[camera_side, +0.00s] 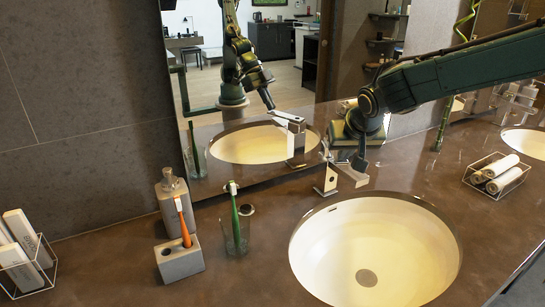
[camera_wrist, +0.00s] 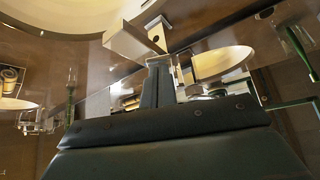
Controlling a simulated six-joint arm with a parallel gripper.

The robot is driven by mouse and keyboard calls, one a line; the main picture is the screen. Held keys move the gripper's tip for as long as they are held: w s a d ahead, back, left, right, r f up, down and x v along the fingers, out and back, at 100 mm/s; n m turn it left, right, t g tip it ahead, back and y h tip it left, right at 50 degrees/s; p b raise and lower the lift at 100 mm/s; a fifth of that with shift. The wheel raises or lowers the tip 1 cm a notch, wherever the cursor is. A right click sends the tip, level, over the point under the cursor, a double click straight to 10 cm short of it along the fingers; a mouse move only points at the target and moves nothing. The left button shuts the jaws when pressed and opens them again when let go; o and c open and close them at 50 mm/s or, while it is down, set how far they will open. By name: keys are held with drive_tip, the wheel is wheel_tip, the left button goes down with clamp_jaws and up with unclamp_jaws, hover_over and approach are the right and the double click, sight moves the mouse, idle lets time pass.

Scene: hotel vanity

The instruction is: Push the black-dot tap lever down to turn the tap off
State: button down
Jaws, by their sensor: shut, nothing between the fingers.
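My gripper (camera_side: 360,165) is shut and empty, pointing down close beside the spout in the side view. Whether it touches the tap I cannot tell. In the wrist view my shut fingertips (camera_wrist: 158,62) are close to the pale tap (camera_wrist: 130,41), and part of the tap is hidden.
A mirror (camera_side: 255,150) behind the counter reflects the tap, basin and arm. Left stand a soap dispenser (camera_side: 170,195), a grey toothbrush holder (camera_side: 180,262) and a glass with a green toothbrush (camera_side: 235,232). A wire tray of rolled towels (camera_side: 497,176) sits right.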

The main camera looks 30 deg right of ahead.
drive_tip(key=shift+s+f, duration=0.15)
drive_tip(key=shift+f, duration=0.2)
drive_tip(key=v, duration=1.3)
drive_tip(key=shift+r, duration=0.5)
drive_tip(key=shift+d, duration=0.1)
drive_tip(key=s+d+n+y, duration=0.2)
drive_tip(key=s+d, duration=0.5)
drive_tip(key=s, duration=0.6)
drive_tip(key=s+f+n, duration=0.1)
drive_tip(key=s+f, duration=0.1)
drive_tip(key=s, duration=0.4)
drive_tip(key=s+f+n, duration=0.1)
drive_tip(key=s+f, duration=0.1)
drive_tip(key=s, duration=0.5)
drive_tip(key=shift+d+f+n+g+y, duration=0.3)
drive_tip(key=shift+d+n+y, duration=0.1)
drive_tip(key=shift+d, duration=0.05)
